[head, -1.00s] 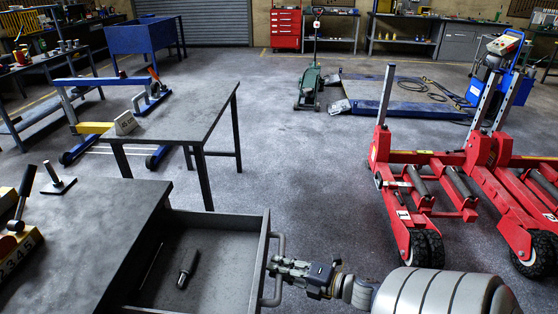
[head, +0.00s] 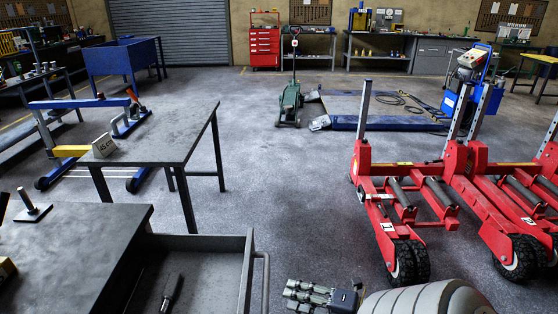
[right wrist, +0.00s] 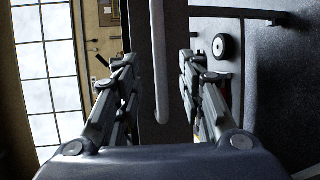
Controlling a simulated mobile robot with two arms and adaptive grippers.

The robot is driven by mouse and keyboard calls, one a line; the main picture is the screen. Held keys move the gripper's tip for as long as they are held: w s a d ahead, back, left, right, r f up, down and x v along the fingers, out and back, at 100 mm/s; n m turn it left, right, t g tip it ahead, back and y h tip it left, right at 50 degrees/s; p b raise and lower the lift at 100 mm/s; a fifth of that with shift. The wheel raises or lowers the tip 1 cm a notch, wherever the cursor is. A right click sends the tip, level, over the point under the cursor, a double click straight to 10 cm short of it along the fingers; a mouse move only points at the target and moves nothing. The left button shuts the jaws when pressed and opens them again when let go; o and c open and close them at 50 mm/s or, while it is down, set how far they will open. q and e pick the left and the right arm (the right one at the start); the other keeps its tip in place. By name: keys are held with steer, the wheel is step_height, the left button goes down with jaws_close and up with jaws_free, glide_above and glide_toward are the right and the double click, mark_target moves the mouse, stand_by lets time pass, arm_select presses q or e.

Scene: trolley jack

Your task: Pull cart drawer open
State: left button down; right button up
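The dark grey cart (head: 85,240) stands at the lower left of the head view. Its drawer (head: 190,242) is pulled out to the right, and its inside shows. The drawer's handle (head: 265,285) is a grey bar on the drawer's right-hand front; its lower part is cut off by the picture edge. My right gripper (head: 290,292) is to the right of the handle, with a gap between them. In the right wrist view the fingers (right wrist: 158,75) are spread, and the handle (right wrist: 158,55) shows ahead in the gap, touching neither finger. My left gripper is not in view.
A dark tool (head: 172,291) lies in the drawer. A grey table (head: 165,130) stands behind the cart. Red wheeled jacks (head: 410,200) stand at the right. Bare floor (head: 290,190) lies between the table and the jacks.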

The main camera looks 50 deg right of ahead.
steer(key=shift+v, duration=1.4)
